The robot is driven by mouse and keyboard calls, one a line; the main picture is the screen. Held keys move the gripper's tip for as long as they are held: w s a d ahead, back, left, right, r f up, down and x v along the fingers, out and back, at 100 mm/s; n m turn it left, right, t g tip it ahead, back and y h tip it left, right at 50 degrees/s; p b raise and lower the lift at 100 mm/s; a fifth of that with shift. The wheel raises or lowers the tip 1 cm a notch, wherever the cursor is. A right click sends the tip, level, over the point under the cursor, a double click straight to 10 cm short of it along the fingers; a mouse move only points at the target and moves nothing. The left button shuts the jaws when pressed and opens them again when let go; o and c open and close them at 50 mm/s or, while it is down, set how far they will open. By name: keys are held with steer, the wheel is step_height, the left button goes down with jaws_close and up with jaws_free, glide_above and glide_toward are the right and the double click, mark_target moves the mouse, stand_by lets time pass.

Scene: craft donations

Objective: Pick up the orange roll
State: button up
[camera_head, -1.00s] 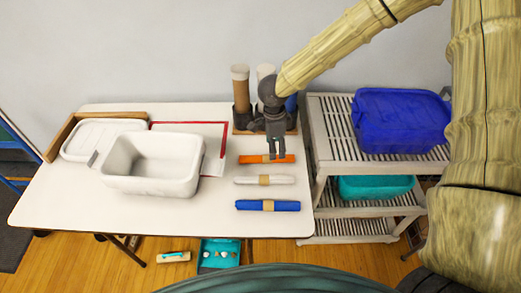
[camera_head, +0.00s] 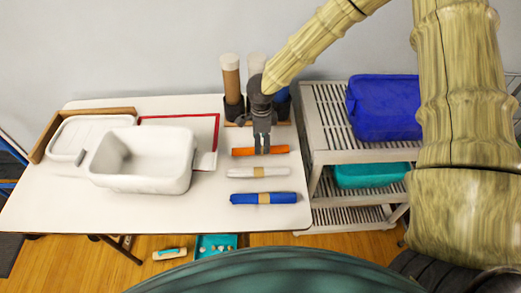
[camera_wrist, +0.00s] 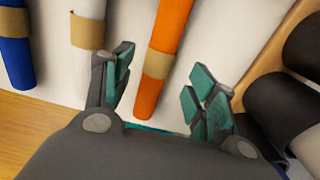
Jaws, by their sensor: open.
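The orange roll (camera_head: 275,150) lies on the white table (camera_head: 95,195), the farthest back of three rolls. A tan band wraps its middle. In the wrist view the orange roll (camera_wrist: 176,22) runs between the two spread fingers, its tan band near the fingertips. My gripper (camera_head: 262,149) points down over the roll's middle and hides part of it. The fingers of my gripper (camera_wrist: 160,75) are open, with nothing held. I cannot tell the exact height of the fingertips above the roll.
A white roll (camera_head: 243,172) and a blue roll (camera_head: 240,198) lie in front. A white bin (camera_head: 180,183) stands left. Upright tubes (camera_head: 231,75) in dark holders stand behind my gripper. A grey shelf (camera_head: 325,120) with a blue bin (camera_head: 385,105) stands right.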

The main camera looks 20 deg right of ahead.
steer(key=shift+a+f+p, duration=0.1)
steer(key=shift+f+p, duration=0.3)
steer(key=shift+f, duration=1.65)
steer(key=shift+c, duration=0.4)
steer(key=c, duration=1)
